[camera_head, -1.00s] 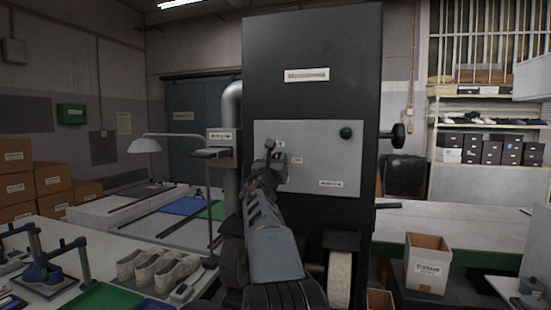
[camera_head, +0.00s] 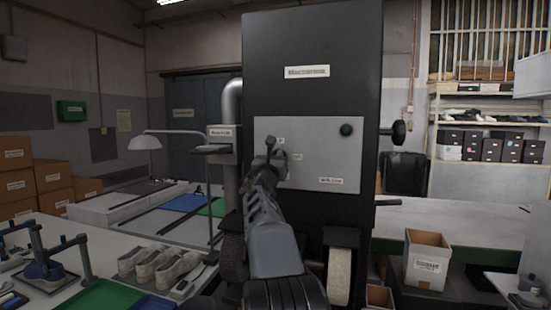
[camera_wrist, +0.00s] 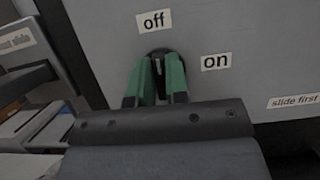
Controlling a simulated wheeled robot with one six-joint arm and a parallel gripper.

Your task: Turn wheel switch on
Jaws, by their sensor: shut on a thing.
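The wheel switch (camera_wrist: 158,68) is a small dark round knob with a pale upright mark, on a grey panel (camera_head: 330,155) of the tall black machine. An "off" label (camera_wrist: 156,21) sits just above it and an "on" label (camera_wrist: 216,62) to its right. The pale mark points up toward "off". My gripper (camera_wrist: 158,82) has green fingers, one on each side of the knob, and is shut on it. In the head view my gripper (camera_head: 273,156) covers the switch.
A black side knob (camera_head: 397,133) sticks out at right. Grinding wheels (camera_head: 339,276) are below. A table with shoes (camera_head: 160,262) stands left, an open carton (camera_head: 428,258) right.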

